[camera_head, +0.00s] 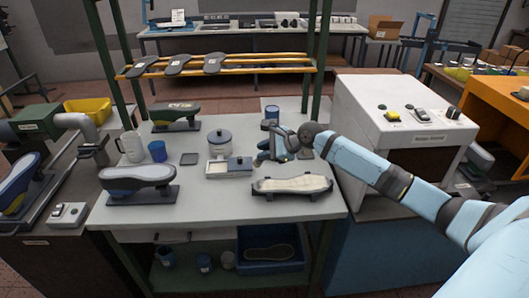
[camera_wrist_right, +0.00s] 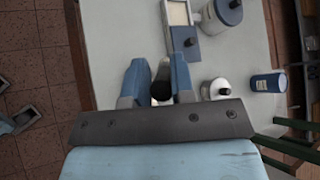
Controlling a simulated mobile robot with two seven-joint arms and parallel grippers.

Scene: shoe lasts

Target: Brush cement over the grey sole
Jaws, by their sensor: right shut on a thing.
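A sole piece (camera_head: 292,184) lies flat on a dark stand at the front right of the grey table (camera_head: 225,215); its upper face looks pale and patterned with a darker edge. My right gripper (camera_head: 268,151) is over the table behind the sole and apart from it. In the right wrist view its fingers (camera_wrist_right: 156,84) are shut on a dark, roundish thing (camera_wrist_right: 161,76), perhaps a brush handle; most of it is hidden. A lidded grey pot (camera_head: 220,144) stands left of the gripper, behind a pale tray (camera_head: 222,169). My left gripper is not in view.
A blue cup (camera_head: 272,112) and a white jar (camera_wrist_right: 215,88) are near my right gripper. Shoe lasts on stands (camera_head: 137,180) (camera_head: 176,115) occupy the table's left side. A white machine (camera_head: 400,120) stands close on the right. Green posts (camera_head: 319,70) rise at the table's back.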

